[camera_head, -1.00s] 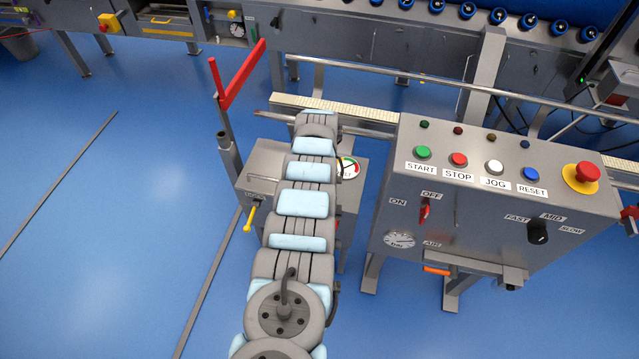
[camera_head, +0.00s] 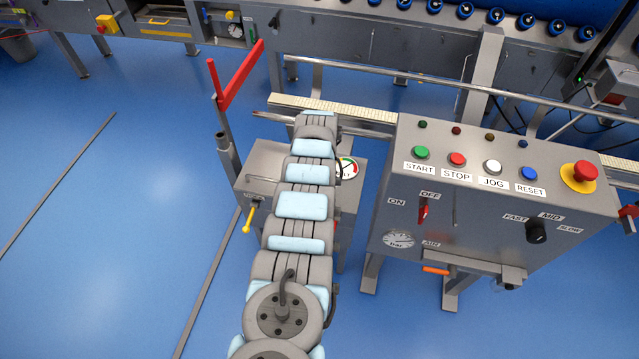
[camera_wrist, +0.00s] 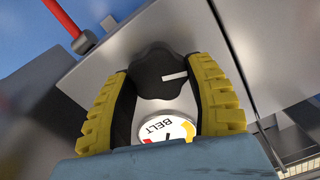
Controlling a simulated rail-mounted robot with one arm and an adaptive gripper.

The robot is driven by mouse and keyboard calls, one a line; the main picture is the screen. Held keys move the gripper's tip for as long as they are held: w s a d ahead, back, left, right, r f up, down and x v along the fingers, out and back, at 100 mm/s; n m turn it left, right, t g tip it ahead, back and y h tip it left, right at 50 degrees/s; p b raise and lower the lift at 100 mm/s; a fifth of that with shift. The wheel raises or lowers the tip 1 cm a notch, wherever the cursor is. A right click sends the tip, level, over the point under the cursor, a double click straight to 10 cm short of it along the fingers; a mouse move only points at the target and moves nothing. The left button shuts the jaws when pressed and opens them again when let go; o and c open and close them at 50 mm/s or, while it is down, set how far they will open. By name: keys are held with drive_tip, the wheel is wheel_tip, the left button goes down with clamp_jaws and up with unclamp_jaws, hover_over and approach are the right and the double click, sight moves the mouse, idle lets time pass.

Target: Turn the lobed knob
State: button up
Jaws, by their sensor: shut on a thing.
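The black lobed knob (camera_wrist: 160,72) with a white pointer line shows in the wrist view, on the face of a grey metal box. My gripper (camera_wrist: 160,85) has its two yellow-backed fingers on either side of the knob, shut on it. The white pointer line lies nearly level in that view, toward the right finger. A round gauge marked BELT (camera_wrist: 165,128) sits beside the knob, between the fingers. In the head view my arm hides the knob and gripper; the gauge shows partly (camera_head: 347,168).
A control panel (camera_head: 455,215) with buttons and switches stands to the right. A red bar on a post (camera_head: 236,80) rises at the left of the grey box (camera_head: 262,160). A yellow-handled valve (camera_head: 249,218) is on its front.

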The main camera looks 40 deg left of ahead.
drive_tip(key=shift+f, duration=0.1)
drive_tip(key=o, duration=1.2)
drive_tip(key=shift+w+r, duration=0.1)
drive_tip(key=shift+r, duration=0.35)
wheel_tip(320, 180, up, 11)
drive_tip(key=shift+r, duration=0.1)
idle(0.5)
